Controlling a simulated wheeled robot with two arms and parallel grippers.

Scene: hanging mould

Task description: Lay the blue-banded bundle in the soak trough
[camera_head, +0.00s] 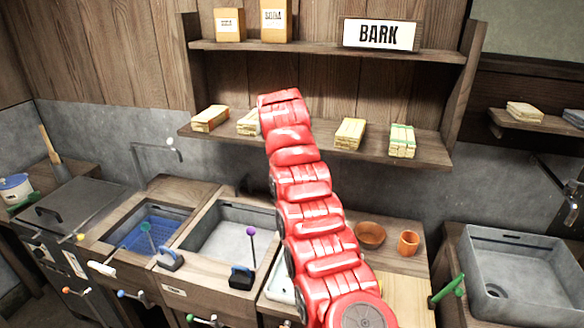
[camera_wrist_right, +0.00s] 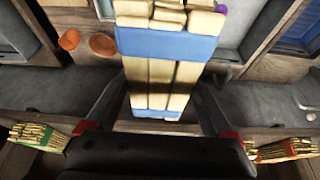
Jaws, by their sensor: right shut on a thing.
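My right gripper (camera_wrist_right: 158,92) is shut on the blue-banded bundle (camera_wrist_right: 168,45), a stack of pale sticks with blue bands, in the right wrist view. It sits between the two dark fingers. In the head view my red right arm reaches up to the lower shelf and hides this gripper. Two basins stand below: a left one with a blue inside (camera_head: 152,232) and a grey one (camera_head: 228,240) beside it. No readable label shows which is the soak trough. My left gripper is out of view.
The lower shelf (camera_head: 435,153) holds an orange-banded bundle (camera_head: 210,118), a pale bundle (camera_head: 247,124) partly behind my arm, a yellowish bundle (camera_head: 350,133) and a green-banded bundle (camera_head: 402,141). A bowl (camera_head: 370,235) and cup (camera_head: 408,243) stand on the counter. A grey sink (camera_head: 520,262) is at right.

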